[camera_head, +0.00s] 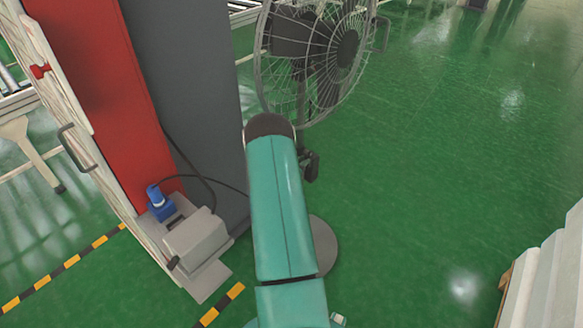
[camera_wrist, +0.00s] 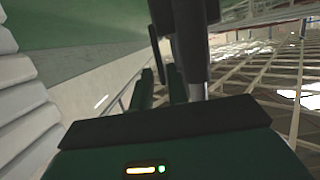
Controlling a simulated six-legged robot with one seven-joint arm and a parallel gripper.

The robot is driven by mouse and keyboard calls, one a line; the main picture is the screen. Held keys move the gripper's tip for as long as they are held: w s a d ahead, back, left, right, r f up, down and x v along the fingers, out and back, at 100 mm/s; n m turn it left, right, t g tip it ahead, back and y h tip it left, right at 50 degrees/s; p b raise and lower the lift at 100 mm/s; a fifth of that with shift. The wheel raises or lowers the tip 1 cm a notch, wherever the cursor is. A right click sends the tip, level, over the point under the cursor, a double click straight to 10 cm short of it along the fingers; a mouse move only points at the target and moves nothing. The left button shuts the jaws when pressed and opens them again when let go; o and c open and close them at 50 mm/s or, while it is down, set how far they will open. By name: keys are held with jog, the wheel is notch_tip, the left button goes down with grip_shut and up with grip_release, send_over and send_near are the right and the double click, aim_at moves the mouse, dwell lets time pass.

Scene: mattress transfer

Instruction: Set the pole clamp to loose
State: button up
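A standing fan with a wire cage (camera_head: 318,55) is beyond my teal arm in the head view. A small black part (camera_head: 309,166), which looks like the pole clamp, shows just right of my arm below the cage. Most of the pole is hidden behind my arm. In the wrist view, my gripper (camera_wrist: 162,85) has its two dark fingers apart with a gap between them. A dark upright pole-like part (camera_wrist: 193,45) stands close beyond the fingers. I cannot tell whether they touch it, nor the clamp's setting.
The fan's round grey base (camera_head: 323,246) rests on the green floor. A red and grey cabinet (camera_head: 95,85) with a grey box (camera_head: 197,235), blue plug (camera_head: 160,203) and cables stands left. White stacked slabs (camera_head: 550,275) are at lower right. Floor right of the fan is clear.

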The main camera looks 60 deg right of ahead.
jog(key=v, duration=0.8)
